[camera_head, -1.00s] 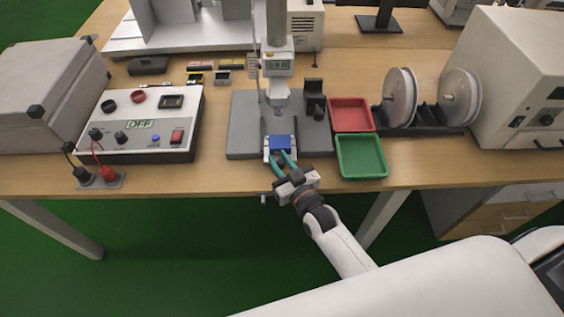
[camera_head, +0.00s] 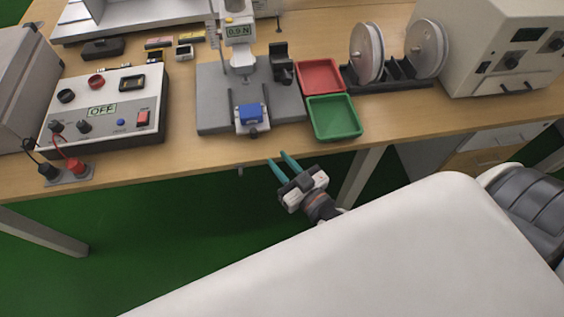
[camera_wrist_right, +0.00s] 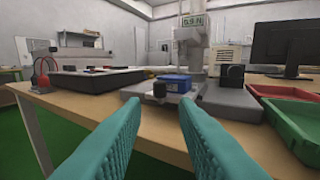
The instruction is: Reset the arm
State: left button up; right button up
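My right gripper (camera_head: 283,161) is open and empty, with its teal fingers apart, just off the table's front edge. In the right wrist view the gripper (camera_wrist_right: 160,115) points toward the test stand (camera_wrist_right: 238,98). A blue block (camera_head: 251,113) sits in a small clamp at the front of the grey test stand base (camera_head: 213,95); it also shows in the right wrist view (camera_wrist_right: 174,83). The stand's gauge (camera_head: 238,31) reads 0.9 N. My left gripper is not in view.
A red tray (camera_head: 321,77) and a green tray (camera_head: 335,118) are right of the stand. A control box (camera_head: 105,110) reading OFF is at left, with a black and a red cable in front. Spools (camera_head: 367,52) and a white machine (camera_head: 515,50) are at right.

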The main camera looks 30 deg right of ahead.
dwell(0.4)
jog(key=s+d+f+g+h, duration=0.1)
jog(key=s+f+g, duration=0.3)
jog(key=f, duration=1)
jog(key=s+d+f+g, duration=0.1)
jog(key=s+f+g, duration=0.3)
jog(key=f, duration=0.9)
jog(key=s+d+f+g+h, duration=0.1)
jog(key=s+f+g, duration=0.3)
jog(key=s+f, duration=0.4)
jog(key=s+d+f+g+h, duration=0.1)
jog(key=s+d+f+g, duration=0.2)
jog(key=s+f, duration=0.5)
jog(key=s+g, duration=0.1)
jog(key=s, duration=0.6)
jog(key=shift+s+f+g, duration=0.3)
jog(key=shift+s+f, duration=0.1)
